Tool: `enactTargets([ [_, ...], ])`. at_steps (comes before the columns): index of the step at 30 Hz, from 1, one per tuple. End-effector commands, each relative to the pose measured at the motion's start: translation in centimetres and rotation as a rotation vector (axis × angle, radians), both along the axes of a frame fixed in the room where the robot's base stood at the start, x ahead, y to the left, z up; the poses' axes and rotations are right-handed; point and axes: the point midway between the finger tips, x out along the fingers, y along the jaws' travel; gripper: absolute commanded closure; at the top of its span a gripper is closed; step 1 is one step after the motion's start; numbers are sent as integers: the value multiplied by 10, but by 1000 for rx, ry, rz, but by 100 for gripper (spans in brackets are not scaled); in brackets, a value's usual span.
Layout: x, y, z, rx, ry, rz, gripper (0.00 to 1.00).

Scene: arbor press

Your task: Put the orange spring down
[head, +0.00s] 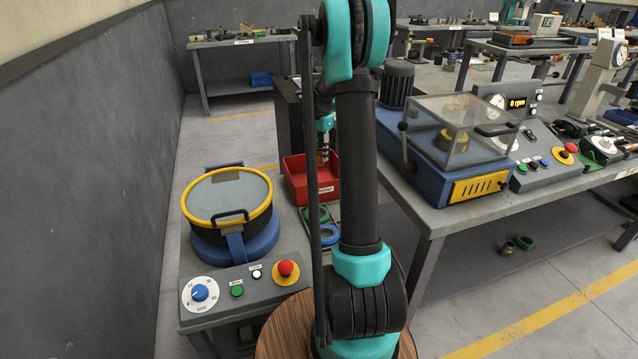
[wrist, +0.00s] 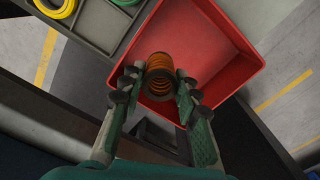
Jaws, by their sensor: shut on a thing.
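The orange spring (wrist: 160,77) is between the fingers of my gripper (wrist: 158,90) in the wrist view, with one finger on each side of it. My gripper is shut on the spring over the red bin (wrist: 215,31). In the head view the spring (head: 322,157) is a small orange-brown shape below my gripper (head: 322,150), at the red bin (head: 300,185). My arm hides part of the bin there. I cannot tell whether the spring touches the bin's floor.
A sieve-like machine (head: 230,240) with a yellow rim stands left of the bin. A machine with a clear cover (head: 460,125) stands on the right-hand table.

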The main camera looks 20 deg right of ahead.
Motion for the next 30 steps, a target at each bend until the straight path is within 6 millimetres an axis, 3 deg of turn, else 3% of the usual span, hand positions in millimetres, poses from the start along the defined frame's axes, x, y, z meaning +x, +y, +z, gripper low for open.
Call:
enactTargets([
  [6,0,0,-55,0,0,-1,100],
  [12,1,0,-89,0,0,-1,100],
  [20,0,0,-107,0,0,-1,100],
  [26,0,0,-133,0,0,-1,100],
  [30,0,0,-136,0,0,-1,100],
])
